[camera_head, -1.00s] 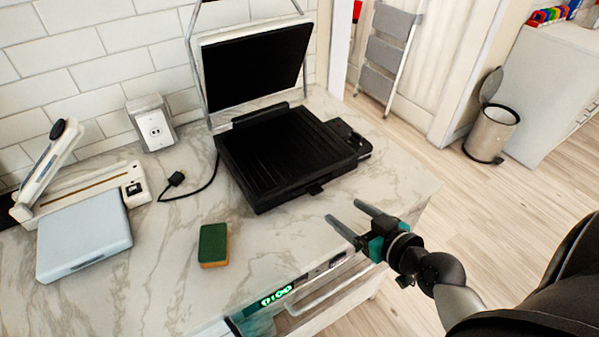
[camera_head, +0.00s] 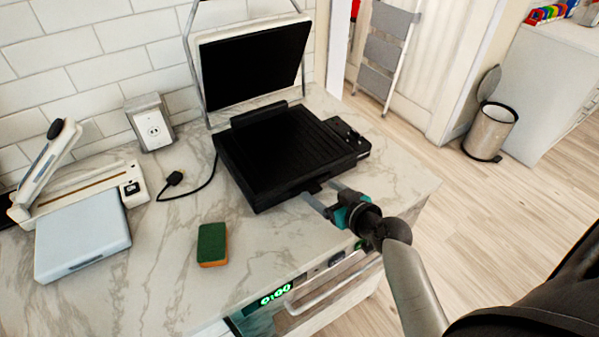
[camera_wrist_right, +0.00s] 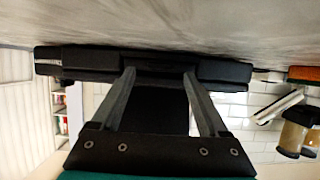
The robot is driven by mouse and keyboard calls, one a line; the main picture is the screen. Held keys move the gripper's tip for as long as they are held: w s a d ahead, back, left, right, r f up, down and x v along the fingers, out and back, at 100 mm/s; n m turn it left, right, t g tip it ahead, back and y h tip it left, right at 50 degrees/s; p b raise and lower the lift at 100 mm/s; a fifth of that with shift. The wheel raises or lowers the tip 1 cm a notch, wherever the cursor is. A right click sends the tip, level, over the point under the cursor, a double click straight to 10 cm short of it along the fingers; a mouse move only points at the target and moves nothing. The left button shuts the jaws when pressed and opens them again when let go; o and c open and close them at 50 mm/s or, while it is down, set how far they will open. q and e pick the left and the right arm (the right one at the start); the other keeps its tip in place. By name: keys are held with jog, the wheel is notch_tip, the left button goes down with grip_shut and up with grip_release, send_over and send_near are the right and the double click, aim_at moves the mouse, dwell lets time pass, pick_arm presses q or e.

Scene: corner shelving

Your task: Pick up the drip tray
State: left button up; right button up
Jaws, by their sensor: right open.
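The black contact grill (camera_head: 285,150) stands open on the marble counter, its lid raised. The drip tray (camera_head: 314,186) is the small black tab low at the grill's front edge; most of it is hidden inside the grill. My right gripper (camera_head: 319,189) is open and empty, its two fingers reaching the front edge on either side of the tab. In the right wrist view the fingers (camera_wrist_right: 159,73) point at the dark grill front, with the tray tab (camera_wrist_right: 160,66) between their tips. I cannot tell whether they touch it. My left gripper is out of view.
A green and orange sponge (camera_head: 212,244) lies left of my right gripper. A pale blue box (camera_head: 82,243) and a white lever device (camera_head: 80,190) stand at the left. A black cord (camera_head: 200,187) runs beside the grill.

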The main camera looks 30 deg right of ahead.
jog(key=shift+x, duration=1)
jog(key=shift+c, duration=0.3)
grip_shut()
